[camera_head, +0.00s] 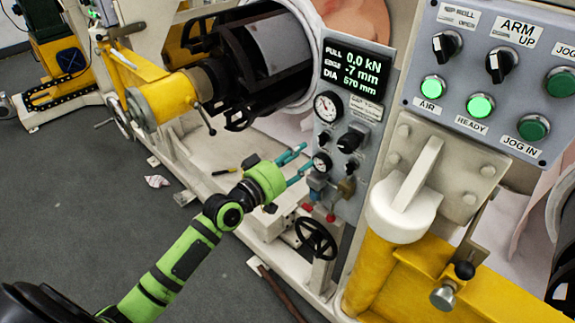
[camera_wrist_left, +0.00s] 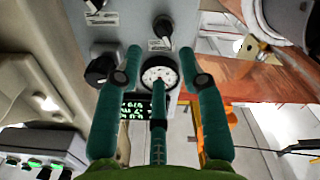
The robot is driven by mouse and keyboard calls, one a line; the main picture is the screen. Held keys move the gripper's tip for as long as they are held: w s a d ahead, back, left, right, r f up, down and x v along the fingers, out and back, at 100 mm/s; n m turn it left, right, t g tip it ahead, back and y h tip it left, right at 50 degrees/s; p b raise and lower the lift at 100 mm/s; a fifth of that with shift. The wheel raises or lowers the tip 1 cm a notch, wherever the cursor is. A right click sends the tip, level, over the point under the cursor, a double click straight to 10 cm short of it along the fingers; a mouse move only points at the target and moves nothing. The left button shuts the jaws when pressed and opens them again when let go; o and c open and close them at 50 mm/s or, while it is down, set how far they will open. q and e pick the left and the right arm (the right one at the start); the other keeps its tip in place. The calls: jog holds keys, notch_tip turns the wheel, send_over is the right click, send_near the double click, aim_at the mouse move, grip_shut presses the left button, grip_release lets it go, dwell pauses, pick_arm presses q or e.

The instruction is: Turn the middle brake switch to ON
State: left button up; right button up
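A grey control panel (camera_head: 338,190) carries several black knobs under its display. A large black knob (camera_head: 353,138) sits right of a smaller black knob (camera_head: 323,137); another small knob (camera_head: 351,165) is lower. I cannot read which one is the middle brake switch. In the left wrist view the large knob (camera_wrist_left: 100,70) is left of my fingers and the small knob (camera_wrist_left: 163,27) lies beyond the fingertips. My left gripper (camera_head: 303,160) is open and empty in front of the panel's left side; it also shows in the left wrist view (camera_wrist_left: 160,52). My right gripper is out of view.
A round gauge (camera_head: 328,107) and a lit display (camera_head: 355,71) are on the panel. A black handwheel (camera_head: 316,238) is below. A button box (camera_head: 492,80) and yellow-white post (camera_head: 402,215) stand at right.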

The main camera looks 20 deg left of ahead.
pick_arm(q)
jog(key=shift+v, duration=2.1)
